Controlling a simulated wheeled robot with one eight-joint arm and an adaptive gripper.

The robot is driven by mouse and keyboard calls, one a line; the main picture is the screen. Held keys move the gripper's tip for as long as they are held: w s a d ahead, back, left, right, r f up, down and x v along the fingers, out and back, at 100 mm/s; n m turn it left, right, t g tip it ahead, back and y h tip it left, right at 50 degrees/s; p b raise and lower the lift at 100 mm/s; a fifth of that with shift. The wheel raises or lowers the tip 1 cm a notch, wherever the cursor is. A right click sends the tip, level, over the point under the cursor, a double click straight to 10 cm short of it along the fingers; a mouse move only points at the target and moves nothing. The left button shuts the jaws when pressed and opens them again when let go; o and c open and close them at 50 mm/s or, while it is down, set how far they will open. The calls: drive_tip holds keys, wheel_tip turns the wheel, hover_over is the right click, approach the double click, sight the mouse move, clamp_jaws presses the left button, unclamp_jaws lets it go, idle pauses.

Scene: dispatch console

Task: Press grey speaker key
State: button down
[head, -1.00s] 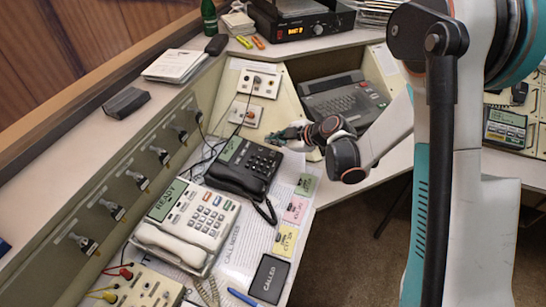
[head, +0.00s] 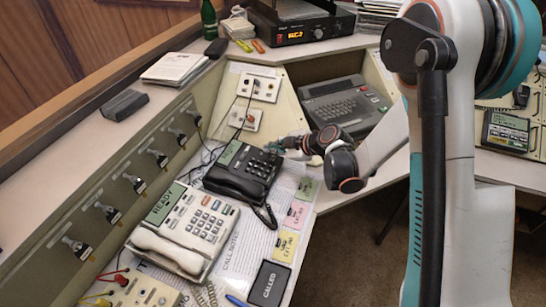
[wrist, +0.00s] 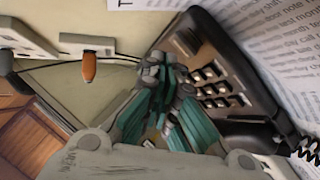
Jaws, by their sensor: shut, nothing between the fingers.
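A white phone (head: 186,228) with a green display and several coloured keys stands nearer to me. I cannot make out which key is the grey speaker key on either phone. My gripper (head: 279,146) is shut and empty at the black phone's far right corner. In the wrist view, its teal fingers (wrist: 163,72) lie beside the keypad; I cannot tell whether they touch it.
A grey keyboard unit (head: 343,104) stands behind my gripper. Socket plates (head: 259,87) with cables are on the sloped panel. Paper tags (head: 286,246) and a black "CALLED" pad (head: 270,283) lie on the right. A row of switches (head: 137,182) lines the left panel.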

drive_tip(key=shift+f, duration=0.1)
idle(0.7)
drive_tip(key=shift+f, duration=0.3)
drive_tip(key=shift+a+f, duration=0.1)
drive_tip(key=shift+f, duration=0.25)
idle(0.6)
idle(0.4)
drive_tip(key=shift+r+p, duration=0.35)
drive_tip(key=shift+r, duration=0.4)
drive_tip(key=shift+s+d+r+p, duration=0.1)
drive_tip(key=shift+d+r+p, duration=0.15)
drive_tip(key=shift+r+p, duration=0.75)
drive_tip(key=shift+d+r+p, duration=0.25)
drive_tip(key=shift+r+p, duration=0.15)
drive_tip(key=shift+r, duration=1.1)
